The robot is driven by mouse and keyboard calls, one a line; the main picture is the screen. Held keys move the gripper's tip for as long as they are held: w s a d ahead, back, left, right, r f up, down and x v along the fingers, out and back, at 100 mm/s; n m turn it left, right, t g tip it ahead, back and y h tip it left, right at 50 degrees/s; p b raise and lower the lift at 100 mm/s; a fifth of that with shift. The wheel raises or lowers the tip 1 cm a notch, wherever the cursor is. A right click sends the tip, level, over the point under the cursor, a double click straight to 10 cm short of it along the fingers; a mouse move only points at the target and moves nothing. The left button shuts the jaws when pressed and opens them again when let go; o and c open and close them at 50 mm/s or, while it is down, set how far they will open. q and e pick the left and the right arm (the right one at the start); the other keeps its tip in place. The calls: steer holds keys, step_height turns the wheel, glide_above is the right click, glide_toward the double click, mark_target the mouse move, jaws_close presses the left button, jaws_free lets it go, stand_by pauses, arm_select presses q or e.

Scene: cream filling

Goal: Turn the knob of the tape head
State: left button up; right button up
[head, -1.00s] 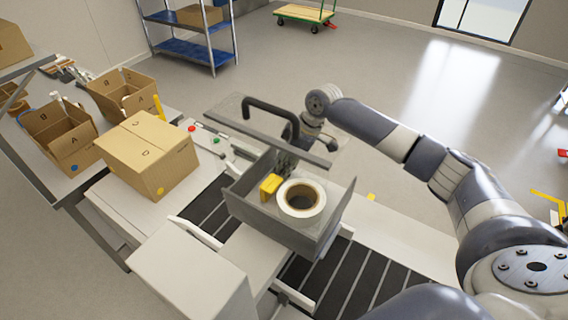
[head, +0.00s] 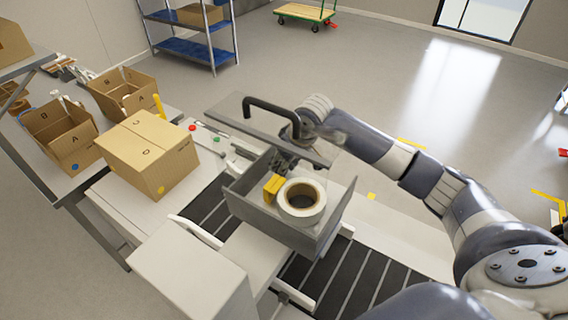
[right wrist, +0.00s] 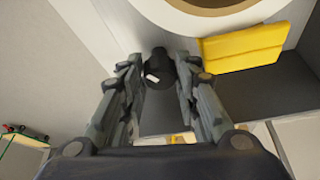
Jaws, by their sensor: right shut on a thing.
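The tape head (head: 335,215) is a grey open housing over the conveyor, holding a white tape roll (head: 318,213) and a yellow block (head: 272,188). In the right wrist view, the roll (right wrist: 215,12) and the yellow block (right wrist: 243,47) lie ahead of my gripper. A black knob (right wrist: 158,70) with a small white mark sits between my right gripper's fingers (right wrist: 156,64), which are shut on it. In the head view, my right gripper (head: 280,163) reaches the housing's far side, partly hidden by the grey bar; the knob is hidden there. My left gripper is out of view.
A grey bar (head: 240,130) with a dark curved handle (head: 262,100) lies close to my right wrist. A closed carton (head: 150,155) stands left of the housing. Open cartons (head: 60,135) stand on the side table.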

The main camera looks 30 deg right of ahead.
steer(key=shift+r+m, duration=0.1)
steer(key=shift+m, duration=0.2)
steer(key=o, duration=0.8)
